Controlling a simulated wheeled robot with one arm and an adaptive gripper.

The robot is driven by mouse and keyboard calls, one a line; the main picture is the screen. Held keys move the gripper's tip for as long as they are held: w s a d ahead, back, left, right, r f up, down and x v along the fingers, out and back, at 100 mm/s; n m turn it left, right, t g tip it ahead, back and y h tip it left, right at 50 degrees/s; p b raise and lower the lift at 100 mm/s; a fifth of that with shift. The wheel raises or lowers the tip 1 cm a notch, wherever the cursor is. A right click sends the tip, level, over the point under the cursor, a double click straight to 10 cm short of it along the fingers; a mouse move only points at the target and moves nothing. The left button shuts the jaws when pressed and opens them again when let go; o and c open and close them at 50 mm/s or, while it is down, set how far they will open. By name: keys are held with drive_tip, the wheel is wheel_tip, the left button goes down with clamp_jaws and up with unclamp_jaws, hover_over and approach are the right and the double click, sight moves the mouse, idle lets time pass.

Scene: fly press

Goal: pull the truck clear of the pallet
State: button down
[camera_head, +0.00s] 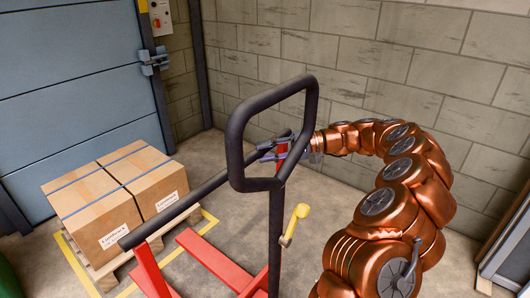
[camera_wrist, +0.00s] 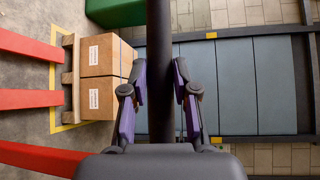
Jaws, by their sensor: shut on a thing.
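The red truck has forks (camera_head: 212,262) that point towards the wooden pallet (camera_head: 108,272). The pallet carries cardboard boxes (camera_head: 112,200) inside a yellow floor outline. In the wrist view the fork tips (camera_wrist: 30,99) reach about the pallet's near edge (camera_wrist: 70,92); I cannot tell whether they touch it or lie under it. A long dark bar (camera_head: 190,200) runs across the truck near its red uprights. My gripper (camera_head: 284,150) is shut on a dark bar (camera_wrist: 160,60), which passes between its purple fingers in the wrist view. The gripper hides part of the upright.
A large black loop handle (camera_head: 237,140) on a dark shaft stands in front of my gripper. A yellow-ended lever (camera_head: 297,222) sits beside the shaft. A blue-grey shutter door (camera_head: 70,80) and block walls close off the back. Some grey floor is bare around the pallet.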

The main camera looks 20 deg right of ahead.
drive_tip(key=shift+s+a+f, duration=0.15)
drive_tip(key=shift+f, duration=0.3)
drive_tip(key=c, duration=1.1)
unclamp_jaws()
drive_tip(key=shift+c, duration=0.2)
drive_tip(key=shift+o, duration=1.3)
drive_tip(key=shift+r, duration=0.15)
drive_tip(key=shift+d+r, duration=0.1)
drive_tip(key=shift+d, duration=0.1)
drive_tip(key=shift+d+r, duration=0.1)
drive_tip(key=shift+d, duration=0.4)
drive_tip(key=v, duration=0.6)
drive_tip(key=shift+d, duration=0.15)
